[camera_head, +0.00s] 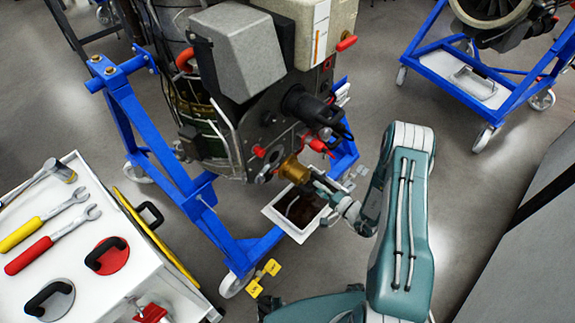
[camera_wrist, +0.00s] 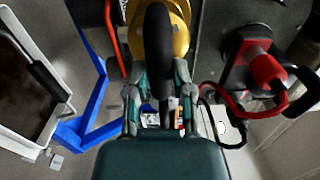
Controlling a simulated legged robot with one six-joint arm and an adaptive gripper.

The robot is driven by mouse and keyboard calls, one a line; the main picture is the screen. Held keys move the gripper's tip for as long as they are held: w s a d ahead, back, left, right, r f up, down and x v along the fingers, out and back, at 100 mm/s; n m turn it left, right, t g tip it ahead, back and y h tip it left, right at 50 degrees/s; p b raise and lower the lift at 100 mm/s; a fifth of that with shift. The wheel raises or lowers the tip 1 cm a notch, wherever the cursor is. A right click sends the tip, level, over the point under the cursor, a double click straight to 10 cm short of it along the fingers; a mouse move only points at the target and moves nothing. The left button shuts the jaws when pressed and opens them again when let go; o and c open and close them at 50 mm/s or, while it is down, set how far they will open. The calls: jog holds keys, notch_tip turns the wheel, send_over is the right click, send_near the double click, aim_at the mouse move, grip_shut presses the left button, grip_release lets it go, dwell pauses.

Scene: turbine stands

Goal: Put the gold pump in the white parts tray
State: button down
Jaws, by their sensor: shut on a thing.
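The gold pump (camera_head: 294,169) is at the lower front of the engine, a gold round body with a black handle. My gripper (camera_head: 322,186) reaches it from the right. In the wrist view the gold pump body (camera_wrist: 181,38) is at the top, and my gripper (camera_wrist: 158,88) is shut on its black handle. I cannot tell whether the pump still touches the engine. The white parts tray (camera_head: 281,225) is below the pump at the stand, with a dark inside and a thin handle shape. Its white rim also shows at the left of the wrist view (camera_wrist: 14,140).
The engine (camera_head: 245,100) sits on a blue stand (camera_head: 150,130). A black and red fitting (camera_wrist: 262,70) is right of the pump in the wrist view. A white cart (camera_head: 90,215) with wrenches, a hammer and handled discs stands at left. Another blue stand (camera_head: 440,70) is at upper right.

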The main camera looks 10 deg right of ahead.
jog(key=v, duration=0.7)
jog(key=shift+r, duration=0.15)
dwell(0.4)
dwell(0.5)
